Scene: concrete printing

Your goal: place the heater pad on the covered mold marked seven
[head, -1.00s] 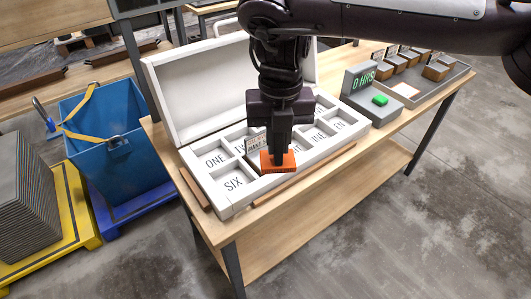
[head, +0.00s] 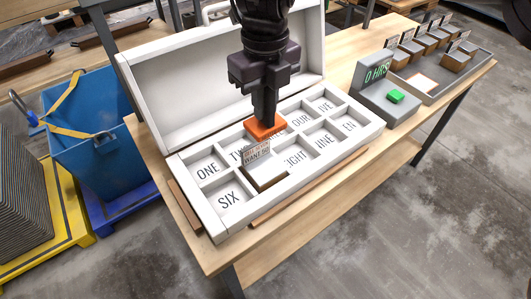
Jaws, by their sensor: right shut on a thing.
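My right gripper (head: 264,113) points down and is shut on the orange heater pad (head: 267,128). The pad is over the back row of a white lidded case (head: 222,232), around the third compartment, whose label is hidden. A brown mold (head: 266,180) with a small printed card (head: 257,153) standing at its back sits in the front-row compartment between SIX and EIGHT. The pad is behind this mold and card, apart from the mold. The mold's own marking and its cover cannot be made out. My left gripper is not in view.
The case's lid (head: 170,97) stands open at the back. A grey timer (head: 382,95) with a green button reads 0 HRS to the right. A grey tray (head: 440,85) holds several carded molds. A blue bin (head: 92,140) stands left of the wooden table (head: 340,165).

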